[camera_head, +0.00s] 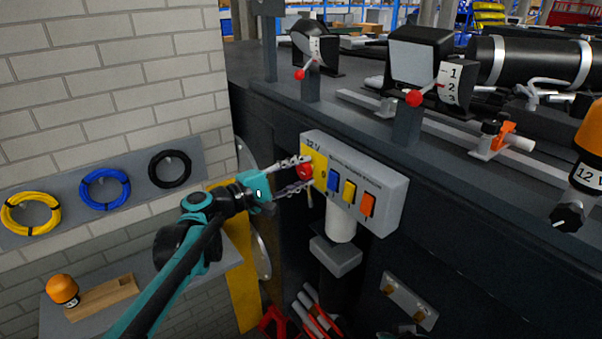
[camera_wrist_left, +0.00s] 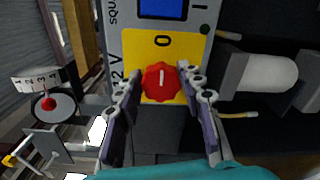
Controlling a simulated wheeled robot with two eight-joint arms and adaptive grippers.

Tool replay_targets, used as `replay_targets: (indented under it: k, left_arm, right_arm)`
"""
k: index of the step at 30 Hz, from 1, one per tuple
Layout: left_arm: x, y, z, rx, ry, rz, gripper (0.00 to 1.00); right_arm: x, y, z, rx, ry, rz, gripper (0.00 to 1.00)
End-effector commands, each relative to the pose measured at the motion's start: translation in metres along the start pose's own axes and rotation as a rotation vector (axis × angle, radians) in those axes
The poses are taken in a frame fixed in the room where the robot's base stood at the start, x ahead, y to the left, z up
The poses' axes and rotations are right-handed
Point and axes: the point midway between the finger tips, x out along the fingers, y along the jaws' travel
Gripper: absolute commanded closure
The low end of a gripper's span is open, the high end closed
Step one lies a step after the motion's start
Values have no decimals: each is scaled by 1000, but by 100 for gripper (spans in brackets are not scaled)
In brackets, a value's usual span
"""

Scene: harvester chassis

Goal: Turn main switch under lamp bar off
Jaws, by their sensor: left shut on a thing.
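The main switch is a red scalloped knob (camera_head: 305,171) on a yellow plate marked "12 V", at the left end of a grey switch box (camera_head: 385,200). In the left wrist view the red knob (camera_wrist_left: 163,84) carries a white line that runs up and down, in line with a "0" mark above it. My left gripper (camera_head: 303,174) reaches in from the left and is shut on the knob, with one finger on each side; the fingers (camera_wrist_left: 160,88) also show in the left wrist view. My right gripper is not in view.
Blue (camera_head: 333,181), yellow (camera_head: 349,191) and orange (camera_head: 367,205) rockers sit right of the knob. A white cylinder (camera_head: 341,224) hangs below the box. Red-tipped levers (camera_head: 414,98) stand on the chassis above. An orange lamp (camera_head: 590,150) is at the right edge.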

Motion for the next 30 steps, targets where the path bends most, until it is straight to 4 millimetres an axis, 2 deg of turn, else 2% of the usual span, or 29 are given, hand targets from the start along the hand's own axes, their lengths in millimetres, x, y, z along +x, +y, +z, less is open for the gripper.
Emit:
replay_targets:
  k: [10,11,12,13,23,26,30]
  left_arm:
    - [0,-1,0,-2,1,-1,91]
    - [0,-1,0,-2,1,-1,55]
    - [0,-1,0,-2,1,-1,44]
    - [0,-1,0,-2,1,-1,41]
    - [-3,0,0,-1,1,0,41]
    - [-13,0,-1,-2,4,1,41]
    - [-41,0,-2,-2,5,1,41]
  right_arm:
    - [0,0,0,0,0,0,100]
    - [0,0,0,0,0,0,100]
    - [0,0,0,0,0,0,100]
    - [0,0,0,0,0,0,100]
    - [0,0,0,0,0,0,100]
    - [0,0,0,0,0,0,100]
    - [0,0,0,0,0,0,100]
